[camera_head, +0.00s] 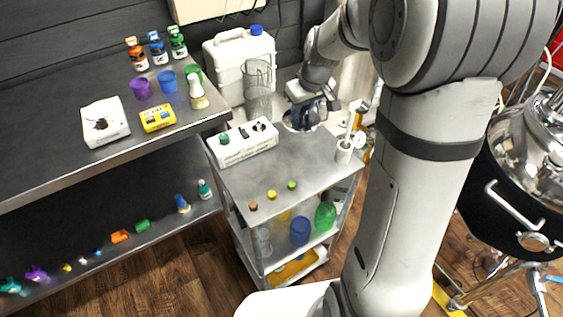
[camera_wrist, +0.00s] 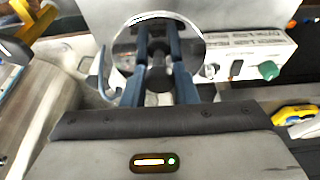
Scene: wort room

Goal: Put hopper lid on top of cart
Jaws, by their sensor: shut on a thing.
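The hopper lid (camera_head: 290,126) is a round, shiny metal disc at the back part of the cart (camera_head: 232,180) top in the head view. In the wrist view the lid (camera_wrist: 192,38) lies just beyond the fingers and mirrors them. My gripper (camera_head: 309,111) points down over the lid and is shut on its dark knob. The blue fingers of my gripper (camera_wrist: 158,70) also show in the wrist view, either side of the knob. The lid looks level and at or very near the cart top; I cannot tell if it touches.
A white switch box (camera_head: 243,143) stands on the cart left of the lid. A white cup with a brush (camera_head: 343,151) stands at the right edge. Small caps lie along the front. A white canister (camera_head: 225,55) and a mesh cylinder (camera_head: 258,90) stand behind. The cart's middle is clear.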

